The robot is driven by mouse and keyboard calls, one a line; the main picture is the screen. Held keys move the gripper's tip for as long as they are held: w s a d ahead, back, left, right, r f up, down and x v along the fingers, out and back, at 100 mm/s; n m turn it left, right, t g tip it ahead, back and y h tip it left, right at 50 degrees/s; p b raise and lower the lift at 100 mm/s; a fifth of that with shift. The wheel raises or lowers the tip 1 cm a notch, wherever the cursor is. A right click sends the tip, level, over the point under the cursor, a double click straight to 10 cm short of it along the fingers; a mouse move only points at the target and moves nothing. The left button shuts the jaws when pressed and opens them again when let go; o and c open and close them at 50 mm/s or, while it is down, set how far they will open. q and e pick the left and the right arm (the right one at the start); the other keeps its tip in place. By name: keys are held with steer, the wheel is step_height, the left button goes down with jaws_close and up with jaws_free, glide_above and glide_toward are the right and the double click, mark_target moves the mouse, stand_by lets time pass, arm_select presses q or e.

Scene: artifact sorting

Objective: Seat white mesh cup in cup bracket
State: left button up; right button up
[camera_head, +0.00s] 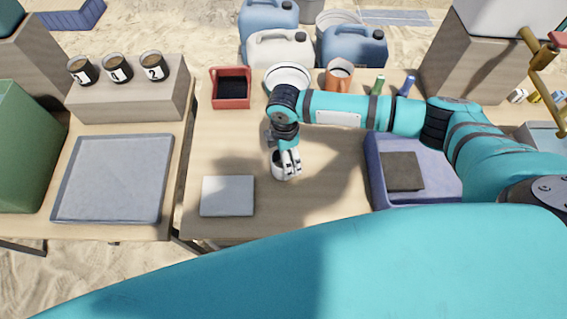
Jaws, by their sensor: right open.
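My right gripper (289,168) points down at the middle of the table, with its fingers apart. A small white cup-like thing (278,172) stands on the table at its fingertips, partly hidden by the fingers. I take it for the white mesh cup, but its mesh is too small to make out. I cannot tell whether the fingers touch it. I cannot pick out the cup bracket with certainty. My left gripper is not in view.
A pale square plate (228,196) lies left of the gripper. A red bin (231,102), white bowl (288,78) and orange cup (338,85) stand behind. A blue bin (430,193) stands right. A grey tray (163,212) and several labelled black cups (116,71) are left.

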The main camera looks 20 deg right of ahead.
steer(key=shift+d+f+p, duration=0.15)
steer(key=shift+f+p, duration=0.2)
steer(key=shift+f, duration=2.45)
steer(key=shift+s, duration=0.1)
steer(key=c, duration=1)
steer(key=shift+c, duration=0.7)
steer(key=shift+r, duration=0.55)
step_height(320, 180, up, 2)
steer(key=shift+r, duration=0.1)
steer(key=s+a, duration=0.3)
steer(key=s, duration=0.1)
steer(key=s+a+r+b, duration=0.1)
steer(key=s+a, duration=0.2)
steer(key=s, duration=0.1)
steer(key=s+a+b, duration=0.1)
steer(key=s+a, duration=0.2)
steer(key=s, duration=0.2)
steer(key=shift+a+r, duration=0.2)
steer(key=shift+r, duration=0.2)
